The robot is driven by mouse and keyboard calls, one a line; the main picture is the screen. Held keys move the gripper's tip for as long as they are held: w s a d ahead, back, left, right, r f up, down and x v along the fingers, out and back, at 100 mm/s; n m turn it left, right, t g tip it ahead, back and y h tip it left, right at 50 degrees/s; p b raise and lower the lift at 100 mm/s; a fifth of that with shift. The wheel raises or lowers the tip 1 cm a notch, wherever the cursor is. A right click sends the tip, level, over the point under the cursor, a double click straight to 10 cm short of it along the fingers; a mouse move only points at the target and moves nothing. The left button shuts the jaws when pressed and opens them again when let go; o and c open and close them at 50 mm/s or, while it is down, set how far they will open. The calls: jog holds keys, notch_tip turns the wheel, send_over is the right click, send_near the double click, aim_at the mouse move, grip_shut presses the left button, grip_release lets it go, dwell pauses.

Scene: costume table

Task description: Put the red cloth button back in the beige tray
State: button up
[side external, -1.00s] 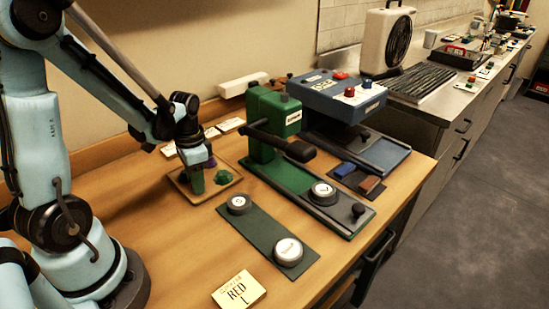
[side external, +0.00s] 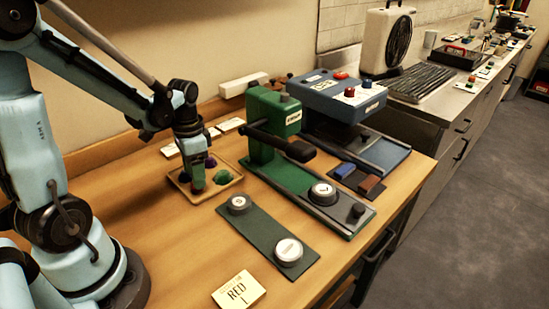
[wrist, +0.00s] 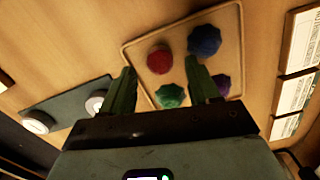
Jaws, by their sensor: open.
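The red cloth button (wrist: 159,60) lies in the beige tray (wrist: 180,22) in the wrist view, between and just beyond my fingertips. It shows as a dark red patch (side external: 197,188) under my fingers in the side view. A blue-purple button (wrist: 204,40), a green button (wrist: 171,95) and a dark purple button (wrist: 222,83) lie apart from it in the same tray (side external: 220,192). My gripper (side external: 196,178) points down over the tray's left part. Its two green fingers are spread with nothing gripped; the dark purple button is partly behind one finger.
A green press (side external: 275,125) stands close right of the tray, with a blue machine (side external: 340,95) behind. A dark green mat (side external: 265,233) with two white-topped discs lies in front. A card reading RED (side external: 238,290) lies at the front edge. White cards lie behind the tray.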

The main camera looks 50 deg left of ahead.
notch_tip(320, 180, up, 9)
jog(key=w+d+r+n+t, duration=0.1)
jog(key=d+n+t, duration=0.1)
jog(key=d+t, duration=0.5)
jog(key=d, duration=0.6)
jog(key=shift+w+t, duration=0.3)
jog(key=shift+t, duration=0.1)
